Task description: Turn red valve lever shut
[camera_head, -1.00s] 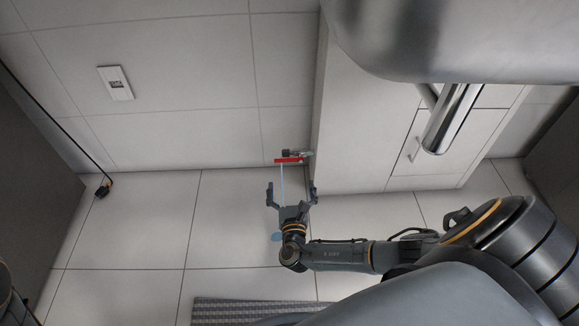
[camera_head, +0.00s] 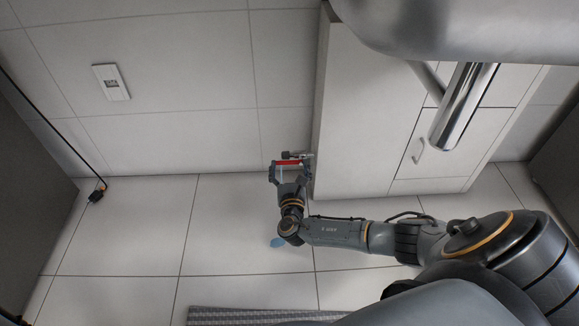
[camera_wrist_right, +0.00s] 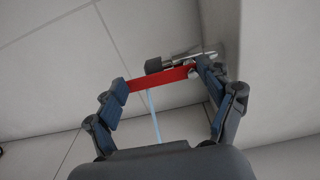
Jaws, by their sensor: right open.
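The red valve lever (camera_head: 288,163) is a flat bar on a small metal valve (camera_head: 292,155) at the wall beside the white cabinet. In the right wrist view, the lever (camera_wrist_right: 158,79) spans the gap between my right gripper's (camera_wrist_right: 163,81) fingers, one near each end. The right gripper (camera_head: 291,169) is open around the lever; I cannot tell whether either finger touches it. A thin pale blue streak (camera_wrist_right: 154,115) runs down from the lever area. My left gripper is not in view.
The white cabinet (camera_head: 365,115) stands close to the right of the valve. A blue patch (camera_head: 277,242) lies on the tiled floor below the gripper. A grey striped mat (camera_head: 250,315) lies at the front.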

